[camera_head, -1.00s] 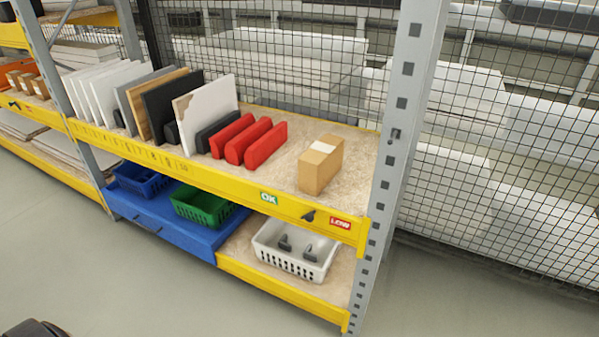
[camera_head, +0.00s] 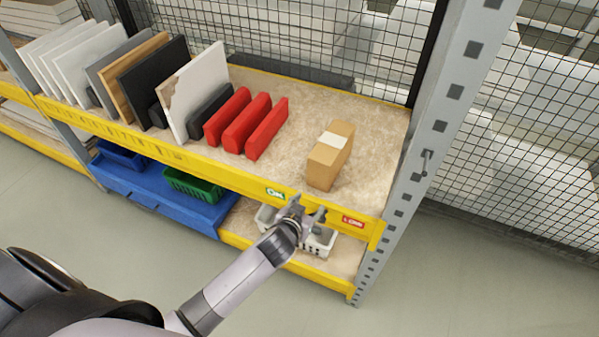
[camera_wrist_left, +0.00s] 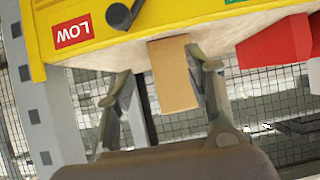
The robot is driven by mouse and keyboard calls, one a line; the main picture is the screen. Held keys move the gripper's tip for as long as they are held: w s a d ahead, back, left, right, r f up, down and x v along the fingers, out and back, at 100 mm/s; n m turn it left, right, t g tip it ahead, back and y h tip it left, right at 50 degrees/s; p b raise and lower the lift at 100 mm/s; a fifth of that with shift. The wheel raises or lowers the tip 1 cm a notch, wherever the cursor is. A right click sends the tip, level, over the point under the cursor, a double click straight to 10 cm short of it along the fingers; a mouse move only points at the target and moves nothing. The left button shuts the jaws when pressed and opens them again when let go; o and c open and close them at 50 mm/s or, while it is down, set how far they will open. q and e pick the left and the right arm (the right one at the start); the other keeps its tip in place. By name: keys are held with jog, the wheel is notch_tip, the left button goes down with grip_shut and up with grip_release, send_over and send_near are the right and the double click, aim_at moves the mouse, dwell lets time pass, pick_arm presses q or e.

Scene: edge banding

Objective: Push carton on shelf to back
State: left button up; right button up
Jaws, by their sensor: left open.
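The brown carton (camera_head: 329,158) with a pale label on top stands upright near the front of the upper shelf (camera_head: 378,140), toward its right end. Bare shelf board lies behind it. My left gripper (camera_head: 308,212) is in front of the yellow shelf beam, just short of the carton and apart from it. In the left wrist view, upside down, the carton (camera_wrist_left: 173,75) shows between the two spread fingers of the left gripper (camera_wrist_left: 168,85). The gripper is open and empty. My right gripper is not in view.
Red blocks (camera_head: 246,122) and upright panels (camera_head: 130,85) stand left of the carton. The yellow beam (camera_head: 230,174) edges the shelf front, and a grey post (camera_head: 437,140) stands at right. A white basket (camera_head: 318,240) sits below, behind my gripper. Mesh closes the back.

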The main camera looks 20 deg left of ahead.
pick_arm(q)
notch_tip(320, 180, up, 3)
jog(key=w, duration=0.2)
jog(key=b, duration=0.7)
send_near(320, 186)
jog(key=w+f, duration=0.3)
jog(key=shift+w+f+b, duration=0.2)
jog(key=shift+w+b, duration=0.15)
jog(key=shift+w, duration=0.35)
jog(key=shift+w+f+b, duration=0.2)
jog(key=shift+w+b, duration=0.1)
jog(key=shift+w, duration=0.65)
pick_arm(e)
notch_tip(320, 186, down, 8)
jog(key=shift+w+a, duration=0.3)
pick_arm(q)
jog(key=shift+t, duration=0.3)
jog(key=w+b, duration=0.3)
jog(key=w, duration=0.4)
jog(key=shift+w+f, duration=0.1)
jog(key=shift+w+b, duration=0.4)
jog(key=shift+w, duration=0.45)
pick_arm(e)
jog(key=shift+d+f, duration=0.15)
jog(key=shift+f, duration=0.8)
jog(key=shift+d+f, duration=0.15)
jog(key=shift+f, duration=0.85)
